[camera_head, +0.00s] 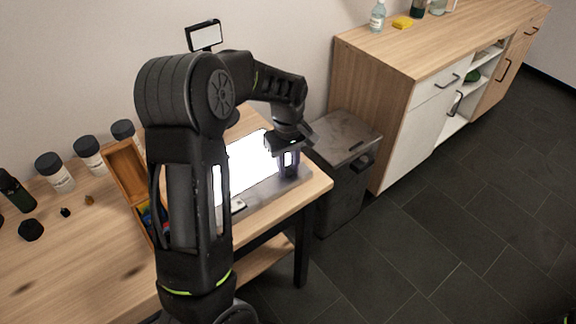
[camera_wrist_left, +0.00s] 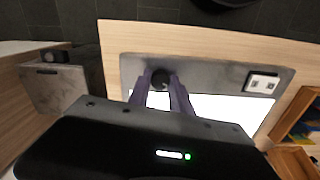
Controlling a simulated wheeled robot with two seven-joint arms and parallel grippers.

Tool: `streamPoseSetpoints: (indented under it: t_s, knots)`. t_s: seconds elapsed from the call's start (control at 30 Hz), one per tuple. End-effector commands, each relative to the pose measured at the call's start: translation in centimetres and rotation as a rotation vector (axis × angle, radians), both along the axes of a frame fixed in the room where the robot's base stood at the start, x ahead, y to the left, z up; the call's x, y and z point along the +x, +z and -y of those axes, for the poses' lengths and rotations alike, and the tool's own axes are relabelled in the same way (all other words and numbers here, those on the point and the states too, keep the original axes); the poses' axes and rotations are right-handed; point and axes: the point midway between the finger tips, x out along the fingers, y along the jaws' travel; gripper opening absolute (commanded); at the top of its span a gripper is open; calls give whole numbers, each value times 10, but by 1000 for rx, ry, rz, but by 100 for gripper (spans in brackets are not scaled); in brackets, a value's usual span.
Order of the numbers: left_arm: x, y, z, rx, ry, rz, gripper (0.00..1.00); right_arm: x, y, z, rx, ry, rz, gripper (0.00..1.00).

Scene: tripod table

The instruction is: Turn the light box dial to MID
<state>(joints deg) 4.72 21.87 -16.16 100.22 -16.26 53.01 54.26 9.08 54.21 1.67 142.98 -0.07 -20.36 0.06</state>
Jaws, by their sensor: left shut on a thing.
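The light box (camera_head: 262,194) lies at the right end of the wooden table, its white panel glowing. In the left wrist view its grey frame (camera_wrist_left: 215,72) carries a round black dial (camera_wrist_left: 160,77) and a small white switch plate (camera_wrist_left: 263,83). My left gripper (camera_head: 288,172) comes down over the right end of the frame and hides the dial in the head view. In the left wrist view the purple-grey fingers of my left gripper (camera_wrist_left: 161,84) are shut on the dial, one on each side. The dial's setting and any labels are too small to read. My right gripper is not in view.
A wooden tray (camera_head: 126,172) and several dark-lidded jars (camera_head: 90,156) stand on the table's left part, partly behind my left arm. A grey bin (camera_head: 343,150) stands beside the table's right end, with a wooden cabinet (camera_head: 395,110) beyond. The floor at right is clear.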

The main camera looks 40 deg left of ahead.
Motion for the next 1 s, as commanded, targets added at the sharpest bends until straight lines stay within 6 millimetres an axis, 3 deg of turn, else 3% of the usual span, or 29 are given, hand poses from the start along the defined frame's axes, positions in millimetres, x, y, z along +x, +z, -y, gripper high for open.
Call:
streamPoseSetpoints:
  t_s: [0.47,1.0]
  knots:
    - [0,0,0,0,-128,1,0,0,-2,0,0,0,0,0]
    - [0,0,-1,1,-591,2,0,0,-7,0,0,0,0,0]
